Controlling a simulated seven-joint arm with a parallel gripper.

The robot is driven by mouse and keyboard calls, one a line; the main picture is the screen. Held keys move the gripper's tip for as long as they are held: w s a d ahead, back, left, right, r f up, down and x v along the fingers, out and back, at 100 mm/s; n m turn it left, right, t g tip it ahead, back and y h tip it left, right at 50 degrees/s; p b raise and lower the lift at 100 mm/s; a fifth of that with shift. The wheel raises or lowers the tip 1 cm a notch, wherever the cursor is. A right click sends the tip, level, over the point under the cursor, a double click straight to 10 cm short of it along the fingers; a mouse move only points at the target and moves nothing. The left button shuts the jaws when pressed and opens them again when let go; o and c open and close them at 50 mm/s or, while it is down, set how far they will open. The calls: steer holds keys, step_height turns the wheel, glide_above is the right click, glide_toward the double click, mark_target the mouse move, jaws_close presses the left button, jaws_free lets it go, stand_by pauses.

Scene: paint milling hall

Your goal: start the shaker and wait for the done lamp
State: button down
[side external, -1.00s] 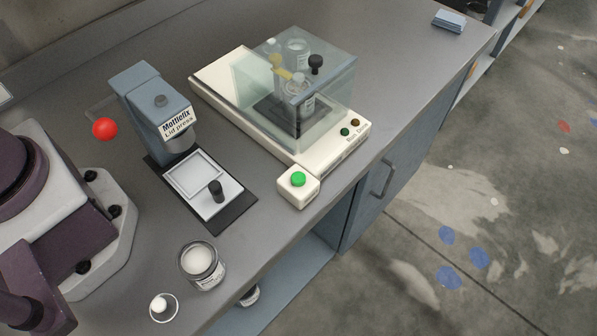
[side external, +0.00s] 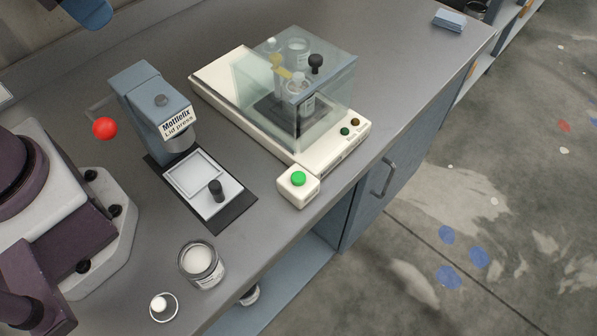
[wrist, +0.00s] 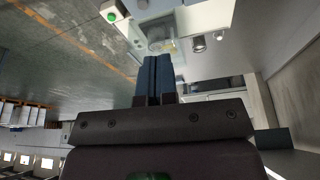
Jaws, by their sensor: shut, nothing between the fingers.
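The shaker (side external: 225,90) is a cream machine on the bench with a clear cover (side external: 335,85) closed over its deck. Containers and a yellow part show through the cover. A green lamp (side external: 345,131) and an amber-brown lamp (side external: 355,121) sit on its front corner; both look dark. A green button (side external: 298,178) on a cream box stands by the front edge; it also shows in the wrist view (wrist: 112,17). My gripper (wrist: 153,62) is shut and empty, its blue fingers together. A blue finger part shows at the side view's top left, away from the button.
A blue-grey lid press (side external: 150,95) with a red knob (side external: 104,128) stands left of the shaker. An open jar (side external: 201,264) of white paint and a lid (side external: 163,306) are near the front edge.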

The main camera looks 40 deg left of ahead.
steer(key=w+d+f+n+g+h, duration=0.15)
steer(key=w+d+f, duration=0.25)
steer(key=d+f, duration=0.45)
steer(key=n+t+h, duration=0.2)
steer(key=n+t, duration=0.4)
steer(key=n, duration=1.7)
glide_above(299, 179)
step_height(299, 179, down, 8)
steer(key=shift+r, duration=0.25)
steer(key=shift+m+y, duration=0.25)
steer(key=shift+f, duration=4.4)
steer(key=shift+f, duration=0.1)
steer(key=shift+f, duration=0.3)
